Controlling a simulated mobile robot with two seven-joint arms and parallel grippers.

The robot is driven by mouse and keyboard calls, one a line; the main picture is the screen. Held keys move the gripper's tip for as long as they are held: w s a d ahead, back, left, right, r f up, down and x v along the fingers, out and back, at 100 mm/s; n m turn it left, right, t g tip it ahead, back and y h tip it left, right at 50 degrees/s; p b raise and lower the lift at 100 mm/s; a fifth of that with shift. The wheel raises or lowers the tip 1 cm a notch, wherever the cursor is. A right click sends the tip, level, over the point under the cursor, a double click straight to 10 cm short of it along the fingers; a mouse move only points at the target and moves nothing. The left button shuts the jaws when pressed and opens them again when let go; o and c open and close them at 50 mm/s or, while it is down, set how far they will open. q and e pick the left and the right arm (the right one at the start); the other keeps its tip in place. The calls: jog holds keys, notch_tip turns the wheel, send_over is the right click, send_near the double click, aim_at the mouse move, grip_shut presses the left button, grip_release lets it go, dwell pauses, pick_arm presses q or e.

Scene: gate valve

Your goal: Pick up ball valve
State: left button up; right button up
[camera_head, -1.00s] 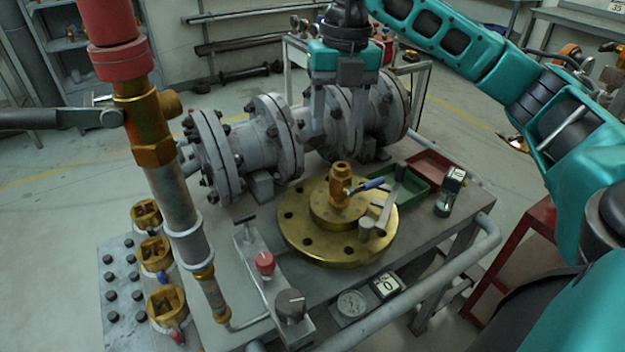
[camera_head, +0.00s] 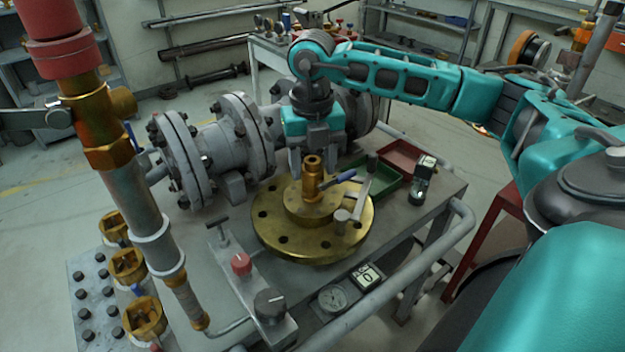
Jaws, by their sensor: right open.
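The ball valve (camera_head: 312,180) is a small brass body with a blue-handled lever pointing right. It stands upright on the round brass flange (camera_head: 290,243) in the middle of the table. My right gripper (camera_head: 314,170) points down just behind and above the ball valve, its two grey fingers apart with nothing seen between them. I cannot tell whether a finger touches the valve. My left gripper does not show.
A grey flanged pipe (camera_head: 220,145) lies behind. A grey T-shaped tool (camera_head: 356,205) rests on the flange. Green (camera_head: 388,183) and red (camera_head: 402,156) trays stand right. A vertical pipe (camera_head: 130,195) with a red top and a knob panel (camera_head: 255,290) stand left.

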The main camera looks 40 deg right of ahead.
jog(key=shift+f, duration=0.4)
jog(key=shift+c, duration=0.3)
grip_shut()
